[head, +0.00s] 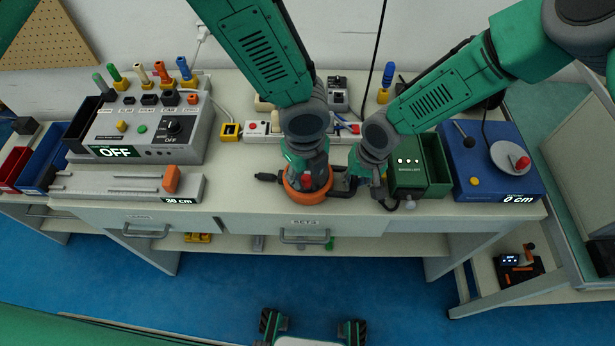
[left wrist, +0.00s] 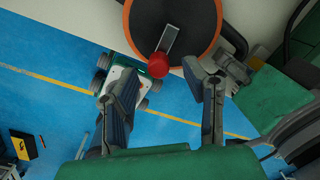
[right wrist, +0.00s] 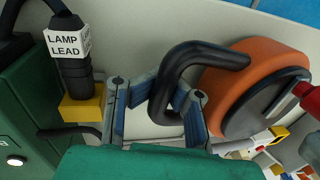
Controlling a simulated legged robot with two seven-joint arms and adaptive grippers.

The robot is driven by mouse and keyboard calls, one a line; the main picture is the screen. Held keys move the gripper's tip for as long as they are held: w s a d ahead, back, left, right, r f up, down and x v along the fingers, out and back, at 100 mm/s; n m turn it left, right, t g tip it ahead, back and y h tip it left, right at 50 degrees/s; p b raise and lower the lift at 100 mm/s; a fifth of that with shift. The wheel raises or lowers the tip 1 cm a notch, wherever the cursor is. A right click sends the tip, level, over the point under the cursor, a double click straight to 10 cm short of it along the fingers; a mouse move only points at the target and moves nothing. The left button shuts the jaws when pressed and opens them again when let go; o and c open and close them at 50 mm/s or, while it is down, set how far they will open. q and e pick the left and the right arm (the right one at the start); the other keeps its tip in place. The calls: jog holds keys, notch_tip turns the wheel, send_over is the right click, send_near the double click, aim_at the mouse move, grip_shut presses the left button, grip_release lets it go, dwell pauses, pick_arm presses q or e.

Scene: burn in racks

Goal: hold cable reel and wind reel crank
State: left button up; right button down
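The cable reel (head: 308,185), a dark disc with an orange rim, stands at the bench's front edge. In the left wrist view its face (left wrist: 180,15) carries a grey crank arm with a red knob (left wrist: 157,65). My left gripper (left wrist: 165,80) is open, with its fingertips on either side of the knob and a gap showing. In the head view my left gripper (head: 306,163) hides much of the reel. My right gripper (head: 362,182) is beside the reel; in the right wrist view (right wrist: 165,95) its fingers are closed about the reel's black handle (right wrist: 190,55).
A grey power box marked OFF (head: 150,130) and a 30 cm rail (head: 120,186) are at left. A green box (head: 407,165) stands close to my right gripper. A blue unit marked 0 cm (head: 490,170) is at right. The lamp lead plug (right wrist: 75,65) is nearby.

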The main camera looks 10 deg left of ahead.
pick_arm(q)
notch_tip(320, 180, up, 8)
jog(key=shift+s+r, duration=0.2)
jog(key=shift+s, duration=0.1)
jog(key=shift+a, duration=0.1)
pick_arm(e)
jog(key=c, duration=1.6)
grip_release()
jog(key=r, duration=0.4)
jog(key=d+r, duration=0.1)
jog(key=r, duration=0.2)
jog(key=d+r, duration=0.1)
jog(key=r, duration=0.3)
jog(key=shift+w+d+r, duration=0.1)
jog(key=shift+r, duration=0.25)
